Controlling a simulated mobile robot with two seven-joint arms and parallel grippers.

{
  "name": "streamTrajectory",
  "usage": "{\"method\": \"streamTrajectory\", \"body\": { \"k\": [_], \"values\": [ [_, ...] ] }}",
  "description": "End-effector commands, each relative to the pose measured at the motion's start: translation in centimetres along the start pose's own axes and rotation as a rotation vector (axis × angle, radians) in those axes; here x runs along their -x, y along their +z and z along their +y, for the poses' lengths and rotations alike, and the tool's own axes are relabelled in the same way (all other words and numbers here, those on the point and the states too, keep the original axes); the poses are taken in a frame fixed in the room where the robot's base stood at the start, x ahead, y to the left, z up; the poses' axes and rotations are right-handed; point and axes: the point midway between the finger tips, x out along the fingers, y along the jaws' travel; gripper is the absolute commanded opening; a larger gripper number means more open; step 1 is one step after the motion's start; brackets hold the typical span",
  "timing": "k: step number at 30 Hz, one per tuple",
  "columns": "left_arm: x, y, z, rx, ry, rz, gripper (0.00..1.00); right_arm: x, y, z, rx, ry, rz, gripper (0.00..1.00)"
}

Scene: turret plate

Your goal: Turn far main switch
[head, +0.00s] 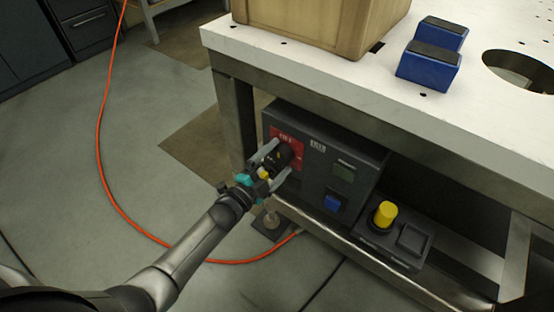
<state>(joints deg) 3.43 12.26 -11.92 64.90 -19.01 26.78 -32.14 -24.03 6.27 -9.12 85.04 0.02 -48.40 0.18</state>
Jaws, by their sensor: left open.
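The main switch (285,155) is a dark rotary knob on a red plate (290,136), on the front of a dark control box under the table. My left gripper (273,163) is at the switch with its two fingers spread, one on the upper left side and one on the lower right side of the knob. Whether the fingers touch the knob cannot be told. The knob's base is partly hidden by the fingers. My right gripper does not show.
A smaller box with a yellow knob (385,214) stands to the right. The white table top (300,62) overhangs above, and a table leg (236,115) stands left of the switch. An orange cable (103,170) lies on the floor.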

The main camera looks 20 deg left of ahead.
Motion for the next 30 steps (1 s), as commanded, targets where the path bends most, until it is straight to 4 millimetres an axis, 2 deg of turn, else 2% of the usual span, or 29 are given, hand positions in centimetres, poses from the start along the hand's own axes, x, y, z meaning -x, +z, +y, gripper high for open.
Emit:
{"method": "streamTrajectory", "body": {
  "k": [7,11,20,30],
  "values": [
    [0.1,0.0,0.0,-0.002,0.0,0.0,1.0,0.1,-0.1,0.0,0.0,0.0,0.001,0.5],
    [0.8,0.0,-0.1,-0.002,0.0,-0.001,1.0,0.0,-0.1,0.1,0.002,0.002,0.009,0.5],
    [4.7,-0.1,-0.1,-0.001,0.001,-0.001,1.0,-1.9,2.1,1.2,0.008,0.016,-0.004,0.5],
    [10.5,-0.1,-0.1,-0.002,0.002,-0.001,1.0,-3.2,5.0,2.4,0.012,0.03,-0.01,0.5]
  ]
}}
